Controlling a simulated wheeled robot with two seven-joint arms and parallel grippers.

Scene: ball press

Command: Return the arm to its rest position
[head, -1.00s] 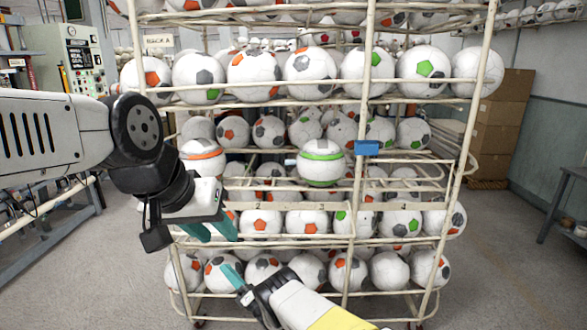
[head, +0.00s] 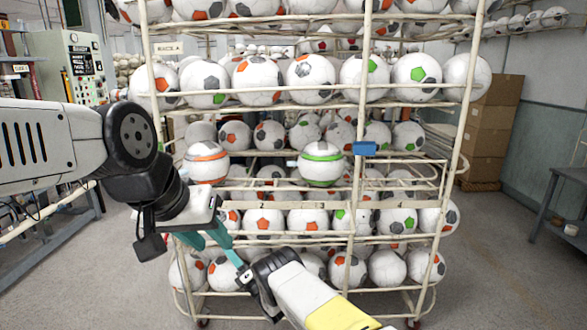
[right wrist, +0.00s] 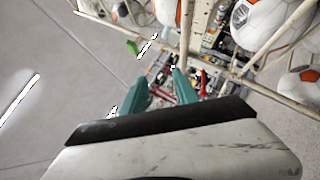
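My left arm comes in from the left in the head view, bent down at a black wrist. Its gripper (head: 212,243) has two teal fingers with a gap between them, with nothing seen held, in front of the rack's lower left. My right arm (head: 310,300) reaches up from the bottom edge. Its gripper's teal fingertip (head: 234,257) is close to the left gripper in the picture; whether they touch cannot be told. In the right wrist view, the right gripper (right wrist: 152,82) has its two teal fingers apart, with nothing seen held between them.
A white wire rack (head: 455,150) full of soccer balls stands directly ahead. An orange-banded ball (head: 207,165) and a green-banded ball (head: 320,166) sit at its middle. Cardboard boxes (head: 492,130) and a grey table (head: 560,215) are at right. Open floor lies between.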

